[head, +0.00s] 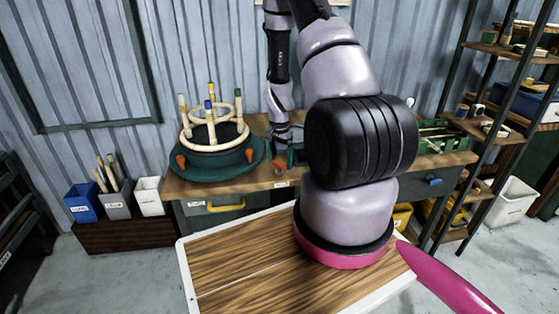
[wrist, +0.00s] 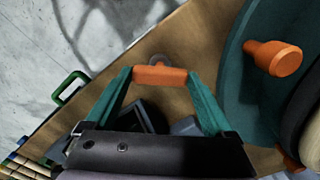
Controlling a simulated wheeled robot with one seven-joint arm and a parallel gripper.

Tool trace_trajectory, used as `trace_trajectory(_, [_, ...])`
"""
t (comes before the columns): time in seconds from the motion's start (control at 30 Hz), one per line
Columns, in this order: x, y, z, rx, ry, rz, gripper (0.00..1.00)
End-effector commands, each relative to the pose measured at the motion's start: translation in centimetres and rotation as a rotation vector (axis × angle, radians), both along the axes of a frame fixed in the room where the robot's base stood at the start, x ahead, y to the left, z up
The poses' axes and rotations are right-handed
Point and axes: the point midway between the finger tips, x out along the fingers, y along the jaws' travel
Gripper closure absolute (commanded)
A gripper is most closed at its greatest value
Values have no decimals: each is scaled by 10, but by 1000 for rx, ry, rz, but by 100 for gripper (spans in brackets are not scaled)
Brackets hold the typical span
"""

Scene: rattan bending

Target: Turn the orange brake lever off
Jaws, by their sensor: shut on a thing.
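The orange brake lever (wrist: 160,76) lies between the two teal fingertips of my gripper (wrist: 159,77) in the wrist view. The fingers are shut on its two ends, over the wooden workbench top. A small round grey piece shows just beyond the lever. In the head view, an orange part (head: 280,166) shows at the end of my arm on the workbench, small and partly hidden. The dark green round base (head: 212,172) stands to its left. How far the lever is turned is hard to tell.
A pale wooden ring frame (head: 213,130) with colour-tipped posts stands on the green base. An orange knob (wrist: 275,58) sticks up from that base near my gripper. Shelves (head: 500,90) stand at the right.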

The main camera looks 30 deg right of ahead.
Motion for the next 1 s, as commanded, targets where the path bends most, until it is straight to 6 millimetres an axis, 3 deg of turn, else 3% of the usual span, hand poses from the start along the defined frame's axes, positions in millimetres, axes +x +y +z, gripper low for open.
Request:
trace_trajectory(0.6, [1, 0, 1, 0, -3, 546, 68])
trace_trajectory(1.0, [1, 0, 1, -1, -3, 725, 68])
